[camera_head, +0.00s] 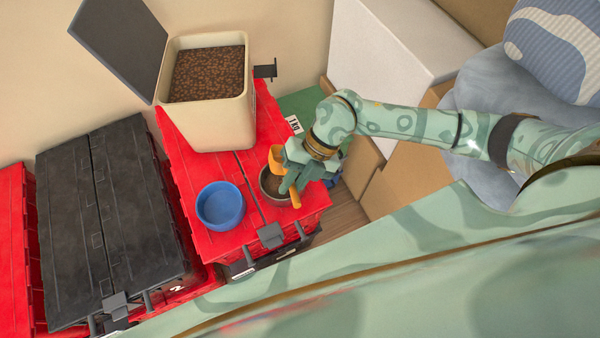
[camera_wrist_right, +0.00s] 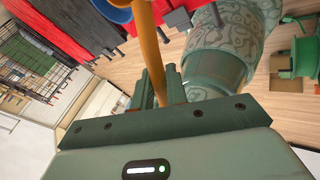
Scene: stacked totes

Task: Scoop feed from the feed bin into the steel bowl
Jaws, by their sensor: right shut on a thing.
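The cream feed bin (camera_head: 205,125) stands open on the red tote lid, filled with brown pellets (camera_head: 208,72). The steel bowl (camera_head: 264,190) sits near the lid's front edge, partly hidden by my right gripper (camera_head: 291,180); something brown shows inside it. My right gripper is shut on the orange scoop (camera_head: 295,195), over the bowl's right side. In the right wrist view the scoop's orange handle (camera_wrist_right: 164,55) runs between the fingers. The scoop's contents cannot be made out. My left gripper is not in view.
A blue bowl (camera_head: 220,205) stands left of the steel bowl and also shows in the wrist view (camera_wrist_right: 117,13). The bin's dark lid (camera_head: 121,42) hangs open to the left. A black-lidded tote (camera_head: 105,220) stands left; cardboard boxes (camera_head: 412,162) stand right.

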